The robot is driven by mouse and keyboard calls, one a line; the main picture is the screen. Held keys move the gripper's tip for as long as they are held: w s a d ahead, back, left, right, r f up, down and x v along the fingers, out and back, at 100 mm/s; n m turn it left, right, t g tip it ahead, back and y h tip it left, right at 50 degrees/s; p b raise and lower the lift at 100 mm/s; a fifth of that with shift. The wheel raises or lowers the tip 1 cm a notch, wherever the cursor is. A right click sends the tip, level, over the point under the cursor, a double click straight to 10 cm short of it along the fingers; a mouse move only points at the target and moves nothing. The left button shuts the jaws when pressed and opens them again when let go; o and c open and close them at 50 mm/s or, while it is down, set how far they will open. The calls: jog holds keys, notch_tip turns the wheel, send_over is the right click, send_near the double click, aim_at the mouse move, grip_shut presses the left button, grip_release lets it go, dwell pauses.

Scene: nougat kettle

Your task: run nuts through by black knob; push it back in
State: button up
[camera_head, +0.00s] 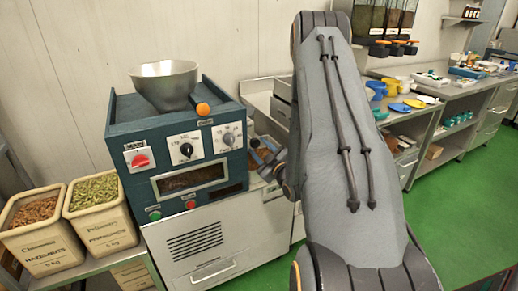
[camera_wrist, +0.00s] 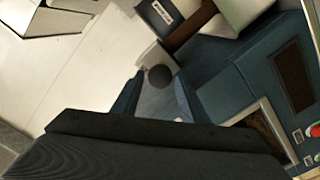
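The teal nougat machine (camera_head: 180,135) stands on a pale cabinet, with a metal hopper bowl (camera_head: 165,84) on top. In the wrist view a round black knob (camera_wrist: 160,76) shows beside the teal housing (camera_wrist: 215,92), at the end of a grey part. My gripper (camera_head: 264,158) is at the machine's right side in the head view, partly hidden by my arm. In the wrist view my gripper (camera_wrist: 158,90) appears open, with a finger on either side of the line to the knob. I cannot tell whether it touches the knob. The head view does not show the knob clearly.
Bins of hazelnuts (camera_head: 42,232) and pistachios (camera_head: 100,210) stand left of the machine. An orange knob (camera_head: 203,109) is on its top front edge. The window (camera_head: 187,180) shows brown contents. A long counter (camera_head: 430,105) with utensils is at right. Green floor (camera_head: 455,225) is clear.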

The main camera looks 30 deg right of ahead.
jog(key=s+b, duration=0.1)
jog(key=s, duration=0.6)
jog(key=shift+s+a+b, duration=0.15)
jog(key=shift+a+b, duration=0.15)
jog(key=shift+a, duration=0.05)
dwell(1.6)
jog(key=c, duration=0.9)
jog(key=m, duration=0.2)
jog(key=s+r+m, duration=0.1)
jog(key=m, duration=0.1)
jog(key=m+p, duration=0.1)
jog(key=m, duration=0.1)
jog(key=shift+s+r+g, duration=0.2)
jog(key=shift+g, duration=0.2)
grip_shut()
jog(key=s+r+m+g+p, duration=0.3)
jog(key=s+m, duration=0.2)
jog(key=m, duration=1.5)
jog(key=p+x, duration=0.1)
jog(key=x, duration=0.3)
jog(key=p+x, duration=0.1)
jog(key=x, duration=0.4)
jog(key=a+r+p+x, duration=0.1)
jog(key=x, duration=0.3)
jog(key=shift+w+f+p, duration=0.15)
jog(key=shift+w+p, duration=0.25)
jog(key=shift+w, duration=0.05)
